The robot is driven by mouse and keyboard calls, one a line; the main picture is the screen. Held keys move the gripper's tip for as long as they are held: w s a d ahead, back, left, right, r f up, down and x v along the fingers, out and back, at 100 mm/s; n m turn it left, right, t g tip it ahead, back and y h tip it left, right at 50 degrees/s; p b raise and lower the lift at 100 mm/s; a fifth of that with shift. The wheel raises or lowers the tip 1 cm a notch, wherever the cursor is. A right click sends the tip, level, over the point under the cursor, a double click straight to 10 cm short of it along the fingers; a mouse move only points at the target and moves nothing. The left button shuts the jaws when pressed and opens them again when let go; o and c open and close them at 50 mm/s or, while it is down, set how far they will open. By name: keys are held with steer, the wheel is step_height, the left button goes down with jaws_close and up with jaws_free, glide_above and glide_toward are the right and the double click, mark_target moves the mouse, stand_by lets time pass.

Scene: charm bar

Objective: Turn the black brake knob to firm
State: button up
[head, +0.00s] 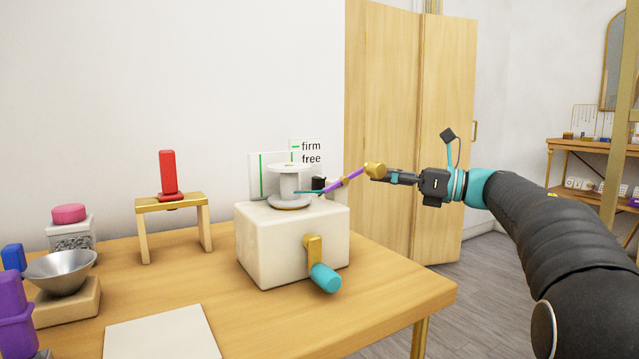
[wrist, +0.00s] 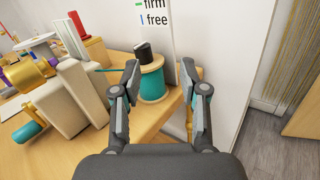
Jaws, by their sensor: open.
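The black brake knob (head: 318,184) shows small beside the pale spool (head: 289,186) on top of the cream box (head: 292,243). In the wrist view the knob (wrist: 142,50) appears above a teal cylinder (wrist: 152,86), beyond my fingertips. The sign (head: 308,152) reads firm above free, with a green mark by firm; which one the knob points to, I cannot tell. My gripper (head: 392,178) is to the right of the knob, apart from it. In the wrist view my gripper (wrist: 160,78) is open, with the teal cylinder showing between its fingers and nothing visibly held.
A gold and teal crank (head: 323,275) sticks out of the box's front. A purple rod (head: 350,179) with a gold end lies between knob and gripper in the head view. A red stamp-like piece on a wooden stand (head: 172,202) and a metal bowl (head: 60,269) stand left.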

mark_target(319, 178)
steer(key=a+n+g, duration=0.1)
steer(key=a, duration=0.3)
steer(key=a+f+n+g, duration=0.1)
steer(key=a, duration=0.4)
steer(key=w+a+p, duration=0.1)
steer(key=a, duration=0.3)
steer(key=shift+a+f+n+g, duration=0.3)
steer(key=shift+n+g, duration=0.1)
jaws_close()
steer(key=shift+s, duration=0.1)
